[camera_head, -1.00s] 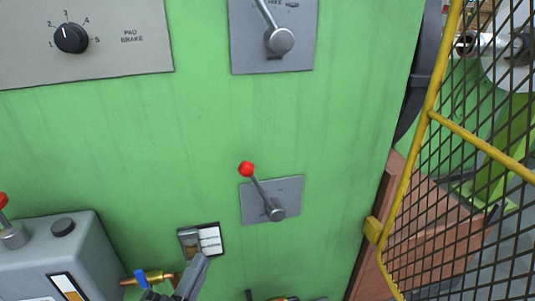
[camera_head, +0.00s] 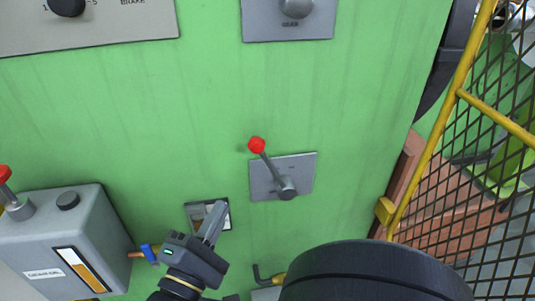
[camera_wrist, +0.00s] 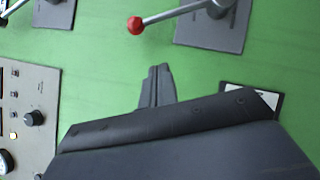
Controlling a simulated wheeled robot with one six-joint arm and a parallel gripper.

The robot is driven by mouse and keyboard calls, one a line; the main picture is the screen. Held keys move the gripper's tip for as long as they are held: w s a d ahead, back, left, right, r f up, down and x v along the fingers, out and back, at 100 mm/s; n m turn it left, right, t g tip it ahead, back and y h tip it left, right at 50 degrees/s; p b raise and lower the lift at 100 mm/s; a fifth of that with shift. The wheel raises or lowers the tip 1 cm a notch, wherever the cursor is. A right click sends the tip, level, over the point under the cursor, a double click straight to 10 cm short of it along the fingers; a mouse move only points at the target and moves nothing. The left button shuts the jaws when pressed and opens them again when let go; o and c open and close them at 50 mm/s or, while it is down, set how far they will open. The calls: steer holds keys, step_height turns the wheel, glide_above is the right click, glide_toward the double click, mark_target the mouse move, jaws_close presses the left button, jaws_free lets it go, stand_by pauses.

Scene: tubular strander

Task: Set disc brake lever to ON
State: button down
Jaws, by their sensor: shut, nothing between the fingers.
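A lever with a red ball knob (camera_head: 257,145) sits on a grey plate (camera_head: 302,172) on the green machine wall. It tilts up and to the left from its pivot at the plate's lower middle. I can read no label on this plate. In the wrist view the red knob (camera_wrist: 136,25) is at the top, with its rod running right to the plate (camera_wrist: 228,32). My gripper (camera_head: 216,213) is shut and empty, below and left of the lever and apart from it. In the wrist view its closed fingertips (camera_wrist: 158,70) point up, below the knob.
A second grey plate (camera_head: 318,24), marked GEAR, is above. A grey box (camera_head: 62,235) with a red-topped lever stands at lower left. A yellow mesh guard (camera_head: 462,95) borders the right. The green wall around the lever is clear.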

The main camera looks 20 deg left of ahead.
mark_target(266, 163)
steer(key=w+d+r, duration=0.3)
steer(key=w, duration=0.6)
steer(key=shift+w+r+b, duration=0.15)
steer(key=shift+b, duration=0.3)
steer(key=shift+d, duration=0.1)
steer(key=shift+w+d+r+m, duration=0.15)
steer(key=shift+r+m, duration=0.1)
steer(key=shift+m, duration=0.15)
steer(key=shift+d+r+g, duration=0.1)
steer(key=shift+d+g, duration=0.1)
steer(key=shift+g, duration=0.1)
steer(key=shift+w+d+r+m+g+h+b, duration=0.2)
steer(key=shift+w+d+r+m+g, duration=0.15)
steer(key=shift+m, duration=0.25)
steer(key=shift+w+d+r+m+g+h+b, duration=0.2)
steer(key=shift+d+m, duration=0.25)
steer(key=shift+m, duration=0.15)
steer(key=w+d+m+g+y+b, duration=0.1)
steer(key=w+d+m+g+b, duration=0.2)
steer(key=d+m+g, duration=0.1)
steer(key=shift+w+d+r+m, duration=0.35)
steer(key=shift+d+m, duration=0.45)
steer(key=shift+d, duration=0.6)
